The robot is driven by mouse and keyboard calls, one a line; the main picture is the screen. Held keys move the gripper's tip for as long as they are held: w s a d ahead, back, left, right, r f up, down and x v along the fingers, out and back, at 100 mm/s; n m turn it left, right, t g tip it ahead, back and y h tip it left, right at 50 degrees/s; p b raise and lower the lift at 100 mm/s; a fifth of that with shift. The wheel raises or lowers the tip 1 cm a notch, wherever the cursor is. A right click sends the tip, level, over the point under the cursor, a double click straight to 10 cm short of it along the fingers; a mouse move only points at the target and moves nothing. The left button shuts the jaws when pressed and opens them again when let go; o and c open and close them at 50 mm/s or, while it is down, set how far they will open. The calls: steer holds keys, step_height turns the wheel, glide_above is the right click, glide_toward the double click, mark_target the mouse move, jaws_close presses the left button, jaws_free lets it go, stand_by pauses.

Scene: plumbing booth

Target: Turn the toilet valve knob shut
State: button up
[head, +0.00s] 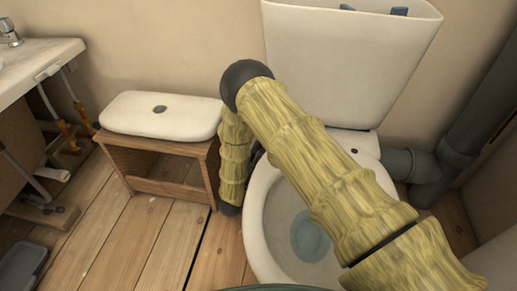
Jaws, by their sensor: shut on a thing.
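The toilet's bowl (257,215) stands at centre right with water in it, and its open white tank (345,65) is behind it. My yellow-green ribbed arm crosses over the bowl from the lower right, bends at a dark joint in front of the tank, and runs down to the left of the bowl. My gripper does not show; the lower end of the arm covers that area. I cannot make out the valve knob. A small dark shape shows between the arm and the bowl, too unclear to name.
A wooden stool (207,165) with the white tank lid (160,113) on it stands close left of my arm. A sink (35,58) with pipes is at far left. A grey drain pipe (440,165) is at right. Wooden floor (130,245) is clear in front of the stool.

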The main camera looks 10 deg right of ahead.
steer(key=shift+w+f+m+h, duration=0.1)
steer(key=shift+f+m+h, duration=0.05)
steer(key=shift+m+h, duration=1)
steer(key=shift+w+f+m+h, duration=0.15)
steer(key=shift+m+h, duration=0.7)
steer(key=shift+m, duration=0.5)
steer(key=shift+s, duration=0.1)
steer(key=o, duration=1)
steer(key=shift+r, duration=0.1)
